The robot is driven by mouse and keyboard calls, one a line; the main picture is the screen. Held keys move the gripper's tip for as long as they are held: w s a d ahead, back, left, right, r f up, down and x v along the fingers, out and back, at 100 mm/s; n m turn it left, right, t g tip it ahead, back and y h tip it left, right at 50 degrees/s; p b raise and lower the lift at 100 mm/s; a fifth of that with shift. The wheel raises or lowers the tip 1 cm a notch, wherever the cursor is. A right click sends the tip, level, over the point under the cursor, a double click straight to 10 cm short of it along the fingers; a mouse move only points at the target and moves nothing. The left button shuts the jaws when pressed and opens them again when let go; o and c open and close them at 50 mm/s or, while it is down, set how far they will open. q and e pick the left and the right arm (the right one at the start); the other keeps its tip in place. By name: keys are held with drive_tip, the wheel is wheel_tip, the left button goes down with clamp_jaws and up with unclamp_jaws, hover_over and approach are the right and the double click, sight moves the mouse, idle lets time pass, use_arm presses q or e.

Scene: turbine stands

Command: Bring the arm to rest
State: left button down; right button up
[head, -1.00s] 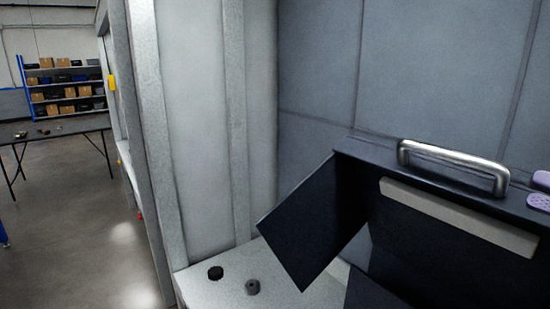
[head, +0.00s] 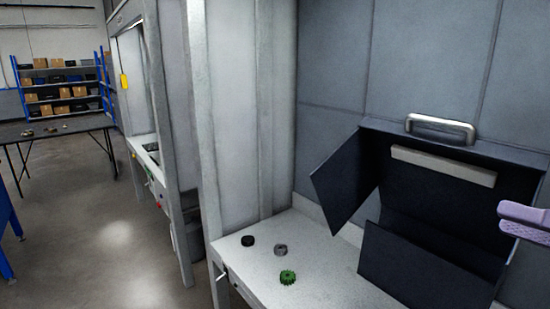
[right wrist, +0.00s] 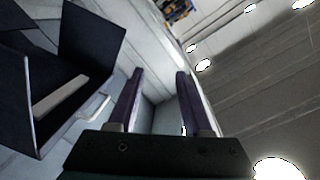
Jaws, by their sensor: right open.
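My right gripper (head: 526,222) shows at the right edge of the head view, its purple fingers beside the dark open box (head: 432,205). In the right wrist view my right gripper (right wrist: 158,88) is open with nothing between its two purple fingers. The dark box also shows at the left of that view (right wrist: 92,40), apart from the fingers. My left gripper is in neither view.
The box has open flaps and a metal handle (head: 440,128). A black round part (head: 248,240), a grey part (head: 280,249) and a green gear (head: 287,277) lie on the pale bench (head: 250,265). A dark table (head: 60,130) and a shelf (head: 62,85) stand at far left.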

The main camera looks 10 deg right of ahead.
drive_tip(key=s+a+f+n+g+h+p, duration=0.35)
drive_tip(key=s+a+f+g, duration=0.2)
drive_tip(key=a+f, duration=0.35)
drive_tip(key=s+a+r+n+g+h+p, duration=0.1)
drive_tip(key=s+g+h, duration=0.3)
drive_tip(key=s, duration=0.6)
drive_tip(key=shift+a+r+g+p, duration=0.35)
drive_tip(key=shift+a+g, duration=0.05)
drive_tip(key=shift+g, duration=0.45)
drive_tip(key=shift+s+h, duration=0.1)
drive_tip(key=shift+h, duration=0.15)
